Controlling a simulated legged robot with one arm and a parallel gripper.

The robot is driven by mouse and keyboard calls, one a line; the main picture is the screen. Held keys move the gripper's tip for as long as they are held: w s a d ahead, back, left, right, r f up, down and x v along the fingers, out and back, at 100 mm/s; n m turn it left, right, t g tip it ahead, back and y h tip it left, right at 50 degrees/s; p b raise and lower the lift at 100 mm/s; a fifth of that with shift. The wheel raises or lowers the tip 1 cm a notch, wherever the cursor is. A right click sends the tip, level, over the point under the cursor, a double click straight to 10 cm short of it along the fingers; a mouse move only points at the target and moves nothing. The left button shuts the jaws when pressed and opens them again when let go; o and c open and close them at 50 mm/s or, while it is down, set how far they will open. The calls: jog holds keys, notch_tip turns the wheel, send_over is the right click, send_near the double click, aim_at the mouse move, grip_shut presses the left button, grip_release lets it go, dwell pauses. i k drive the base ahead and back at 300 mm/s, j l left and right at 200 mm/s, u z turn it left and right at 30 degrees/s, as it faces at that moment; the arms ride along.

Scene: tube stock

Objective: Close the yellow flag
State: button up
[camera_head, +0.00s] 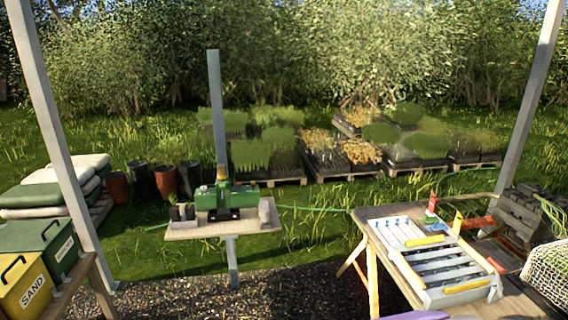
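A small upright yellow piece (457,222), which looks like the yellow flag, stands at the back edge of a pale slatted rack (437,268) on the wooden table at the right. It is too small to tell exactly how it is hinged or set. A red-and-green piece (431,204) stands just left of it. Yellow bars lie on the rack, one at its back (425,241) and one at its front (467,286).
A small stand with a green machine (226,196) is at centre left. Yellow (27,290) and green (53,243) bins stand left. Gravel between is clear.

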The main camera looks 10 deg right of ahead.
aim_at(457, 222)
jog(key=i, duration=0.9)
jog(key=i+z, duration=0.15)
jog(key=i, duration=0.7)
jog(key=i+l+z, duration=0.15)
jog(key=i+z, duration=0.25)
jog(key=i, duration=0.25)
jog(key=i+z, duration=0.45)
jog(key=i, duration=0.15)
jog(key=i+j+z, duration=0.4)
jog(key=i, duration=0.2)
jog(key=i+z, duration=0.2)
jog(key=z, duration=0.15)
jog(key=i+z, duration=0.2)
jog(key=z, duration=0.2)
jog(key=i+j+z, duration=0.15)
jog(key=z, duration=0.2)
